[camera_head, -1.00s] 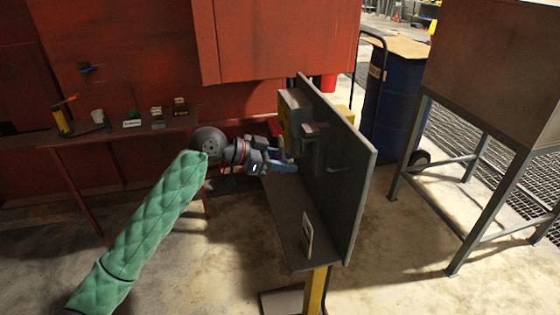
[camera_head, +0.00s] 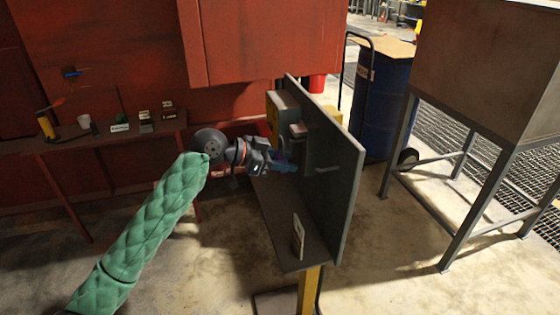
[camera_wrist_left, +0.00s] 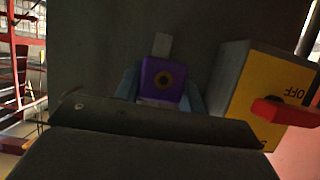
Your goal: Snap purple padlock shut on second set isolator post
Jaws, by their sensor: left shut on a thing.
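The purple padlock (camera_wrist_left: 163,80) shows in the left wrist view, its face with a dark round keyhole towards the camera. A grey upright piece (camera_wrist_left: 162,45) stands above its body; I cannot tell whether this is its shackle or a post. My left gripper (camera_head: 283,163) is shut on the padlock, with blue fingertips on both sides of it. In the head view the gripper is close to the face of the upright grey panel (camera_head: 330,190). The yellow isolator box (camera_wrist_left: 257,95) with a red handle (camera_wrist_left: 284,111) and OFF marking is right of the padlock. My right gripper is not in view.
A small card (camera_head: 298,236) stands on the panel's lower ledge. A red bench (camera_head: 60,146) with small items is at the left. A blue drum (camera_head: 385,105) and a grey framed cabinet (camera_head: 490,70) stand to the right. The floor in front is clear.

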